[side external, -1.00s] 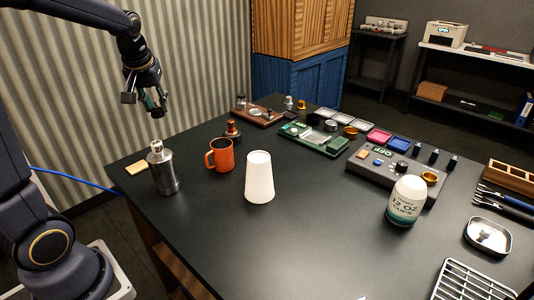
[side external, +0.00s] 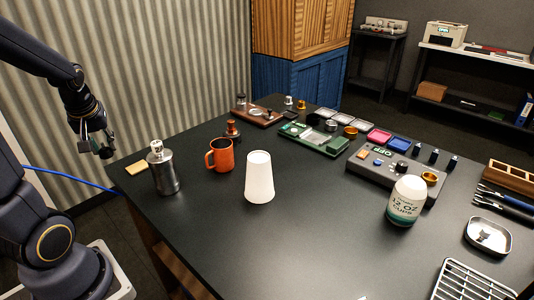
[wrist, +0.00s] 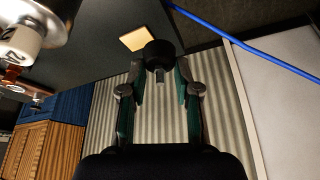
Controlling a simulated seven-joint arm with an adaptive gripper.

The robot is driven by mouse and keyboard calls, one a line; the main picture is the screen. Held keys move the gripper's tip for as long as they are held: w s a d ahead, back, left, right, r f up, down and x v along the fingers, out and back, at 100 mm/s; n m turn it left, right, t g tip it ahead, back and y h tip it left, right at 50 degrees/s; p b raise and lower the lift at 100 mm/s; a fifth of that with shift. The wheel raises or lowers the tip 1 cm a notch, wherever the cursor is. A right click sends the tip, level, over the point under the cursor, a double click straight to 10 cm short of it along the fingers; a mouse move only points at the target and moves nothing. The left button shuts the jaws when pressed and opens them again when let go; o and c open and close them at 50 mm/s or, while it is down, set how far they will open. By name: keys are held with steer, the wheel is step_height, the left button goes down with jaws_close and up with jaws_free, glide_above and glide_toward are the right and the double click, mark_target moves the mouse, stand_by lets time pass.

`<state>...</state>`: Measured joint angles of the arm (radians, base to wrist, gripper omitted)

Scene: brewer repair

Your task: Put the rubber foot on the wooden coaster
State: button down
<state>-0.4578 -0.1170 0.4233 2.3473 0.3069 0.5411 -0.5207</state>
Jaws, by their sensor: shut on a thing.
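The rubber foot (wrist: 158,50) is a short black cylinder with a grey stud, held between the fingertips of my gripper (wrist: 159,72) in the wrist view. The wooden coaster (side external: 136,167) is a small pale tan square lying flat near the table's left corner. It also shows in the wrist view (wrist: 133,39), just left of and partly behind the foot. In the side external view my gripper (side external: 96,150) points down, left of the coaster and a little above it in the picture. The foot cannot be made out clearly there.
A steel bottle (side external: 164,170) stands close to the right of the coaster, with an orange mug (side external: 220,155) and a white tapered cup (side external: 259,178) beyond it. A blue cable (side external: 75,180) runs left of the table. The table's front middle is clear.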

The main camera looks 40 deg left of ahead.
steer(key=w+a+f, duration=0.8)
steer(key=shift+w+f, duration=0.25)
steer(key=shift+f, duration=0.1)
steer(key=shift+w+f, duration=0.15)
steer(key=shift+f, duration=1.55)
steer(key=c, duration=0.8)
jaws_free()
steer(key=shift+f, duration=0.1)
